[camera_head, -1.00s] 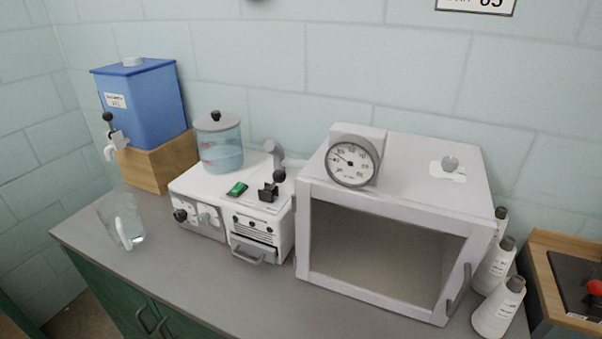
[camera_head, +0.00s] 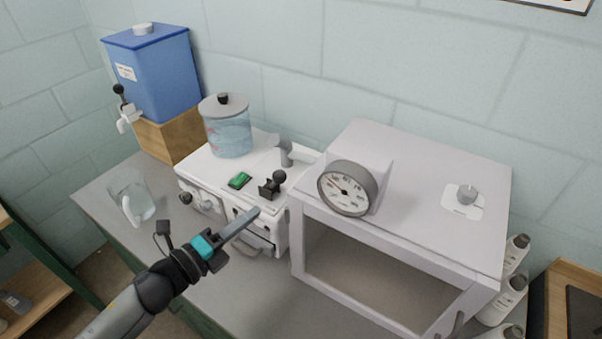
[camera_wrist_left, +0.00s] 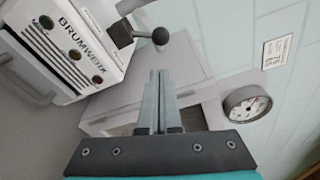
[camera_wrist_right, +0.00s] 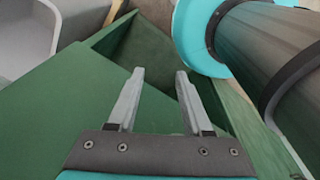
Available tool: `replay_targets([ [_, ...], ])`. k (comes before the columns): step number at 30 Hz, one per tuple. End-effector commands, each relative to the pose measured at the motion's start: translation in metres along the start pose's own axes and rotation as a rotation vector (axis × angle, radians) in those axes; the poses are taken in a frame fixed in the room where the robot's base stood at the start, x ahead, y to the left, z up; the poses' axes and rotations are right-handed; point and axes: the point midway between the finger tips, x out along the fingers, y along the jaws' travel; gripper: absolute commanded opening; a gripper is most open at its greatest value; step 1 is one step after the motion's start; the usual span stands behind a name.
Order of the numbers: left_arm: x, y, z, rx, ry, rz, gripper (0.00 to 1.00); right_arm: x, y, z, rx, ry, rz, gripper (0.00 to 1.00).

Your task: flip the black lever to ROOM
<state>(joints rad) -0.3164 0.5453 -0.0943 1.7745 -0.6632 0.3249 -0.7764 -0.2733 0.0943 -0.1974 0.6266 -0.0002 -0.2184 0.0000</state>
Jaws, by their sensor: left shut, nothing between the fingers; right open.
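A black lever (camera_head: 273,184) with a ball knob stands on top of the white machine (camera_head: 262,163), right of a green switch (camera_head: 239,180). It also shows in the left wrist view (camera_wrist_left: 140,35), above and apart from the fingertips. My left gripper (camera_head: 256,211) is shut and empty, in front of the machine and a little below the lever in the picture. In the left wrist view its fingers (camera_wrist_left: 160,76) lie together. My right gripper (camera_wrist_right: 160,76) is open and empty beside green panels in the right wrist view. I cannot read any ROOM marking.
A light grey box (camera_head: 440,190) with an open front and a dial gauge (camera_head: 347,188) stands right of the machine. A lidded water jar (camera_head: 228,132) stands at its back. A blue tank (camera_head: 152,75) with a tap, a glass jug (camera_head: 130,197) and white bottles (camera_head: 504,296) are also on the counter.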

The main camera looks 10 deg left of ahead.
Motion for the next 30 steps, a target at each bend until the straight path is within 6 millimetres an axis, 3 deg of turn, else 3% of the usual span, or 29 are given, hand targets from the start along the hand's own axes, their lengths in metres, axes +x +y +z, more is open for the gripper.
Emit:
replay_targets([
  [9, 0.0, -0.001, 0.0, 0.003, 0.001, -0.002, 0.0, -0.002, -0.014, 0.027, 0.004, -0.041, -0.018, 0.5],
  [17, 0.005, -0.001, 0.001, 0.002, 0.0, -0.002, 0.0, -0.003, -0.024, 0.026, 0.005, -0.041, -0.031, 0.5],
  [30, 0.062, -0.002, 0.001, 0.001, -0.002, -0.003, 0.0, -0.009, -0.015, 0.02, 0.002, -0.032, -0.021, 0.5],
])
